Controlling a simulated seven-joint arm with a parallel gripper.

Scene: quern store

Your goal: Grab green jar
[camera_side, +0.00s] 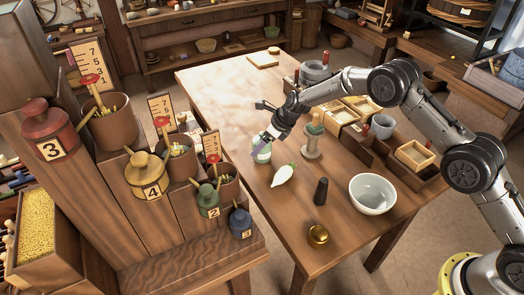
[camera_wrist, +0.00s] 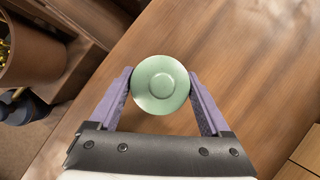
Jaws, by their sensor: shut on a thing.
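A green jar (camera_side: 262,152) with a pale label is at the left edge of the table in the side view. My gripper (camera_side: 266,140) comes down over it from the upper right, with its purple fingers around the jar's top. In the wrist view, the jar's round green lid (camera_wrist: 161,84) sits between the two fingers of my gripper (camera_wrist: 160,92), which touch it on both sides. Whether the jar's base touches the table cannot be told. Another green jar (camera_side: 208,202), labelled 2, stands on the stepped shelf at left.
The stepped shelf holds a red jar (camera_side: 47,131), a yellow jar (camera_side: 146,176) and a blue jar (camera_side: 240,223).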

